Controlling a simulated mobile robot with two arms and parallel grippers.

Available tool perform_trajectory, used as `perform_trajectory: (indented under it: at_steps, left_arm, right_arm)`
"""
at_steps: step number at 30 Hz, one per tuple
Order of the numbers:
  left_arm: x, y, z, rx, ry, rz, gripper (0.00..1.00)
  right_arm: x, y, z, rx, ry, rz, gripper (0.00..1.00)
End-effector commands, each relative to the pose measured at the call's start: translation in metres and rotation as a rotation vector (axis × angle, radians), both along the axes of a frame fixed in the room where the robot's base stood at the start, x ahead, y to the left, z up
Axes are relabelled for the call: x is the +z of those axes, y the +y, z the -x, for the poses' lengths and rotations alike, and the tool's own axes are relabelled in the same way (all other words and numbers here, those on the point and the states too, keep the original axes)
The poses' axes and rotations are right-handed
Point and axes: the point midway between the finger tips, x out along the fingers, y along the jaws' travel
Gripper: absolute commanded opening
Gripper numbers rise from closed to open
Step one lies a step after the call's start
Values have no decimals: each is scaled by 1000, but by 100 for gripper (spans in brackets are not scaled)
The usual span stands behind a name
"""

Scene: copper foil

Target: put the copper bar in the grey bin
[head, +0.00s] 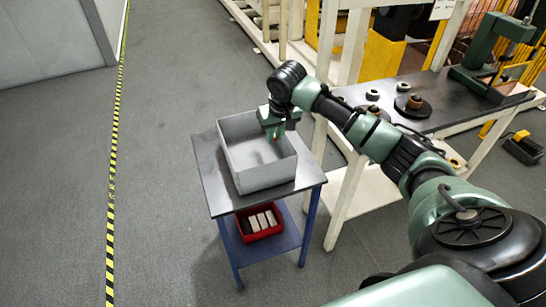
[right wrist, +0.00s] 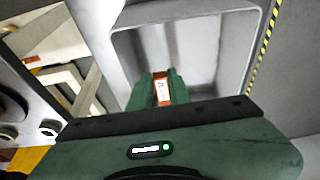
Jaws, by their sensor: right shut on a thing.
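The grey bin (head: 262,178) stands on a small table with blue legs, left of my right arm in the head view. My right gripper (head: 274,134) points down over the bin's opening. In the right wrist view, my right gripper (right wrist: 163,88) is shut on the copper bar (right wrist: 162,92), a small orange-brown piece with a white label. The bar also shows as a small reddish bit (head: 275,139) under the fingers in the head view. The open grey bin (right wrist: 125,62) lies beyond it, and I see no other thing inside. My left gripper is not in view.
The small table (head: 212,182) has a lower shelf with a red bin (head: 243,236) of pale blocks. A dark workbench (head: 440,118) with round parts and a green press (head: 490,50) stands at right. Open floor lies to the left, crossed by a yellow-black strip.

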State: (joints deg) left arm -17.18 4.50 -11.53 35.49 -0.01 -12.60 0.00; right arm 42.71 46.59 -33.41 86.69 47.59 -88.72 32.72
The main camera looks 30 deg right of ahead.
Motion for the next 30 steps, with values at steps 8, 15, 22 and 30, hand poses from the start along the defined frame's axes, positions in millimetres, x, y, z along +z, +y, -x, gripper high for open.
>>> perform_trajectory:
  at_steps: [8,15,22,30]
  left_arm:
    - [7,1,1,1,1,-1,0]
    - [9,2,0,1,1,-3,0]
    - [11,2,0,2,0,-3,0]
    - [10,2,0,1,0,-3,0]
  right_arm:
    - [-53,1,-1,0,-2,0,0]
    - [-77,1,0,1,-1,1,0]
    - [-102,1,-1,1,-4,0,0]
    - [-104,1,-1,1,-4,0,0]
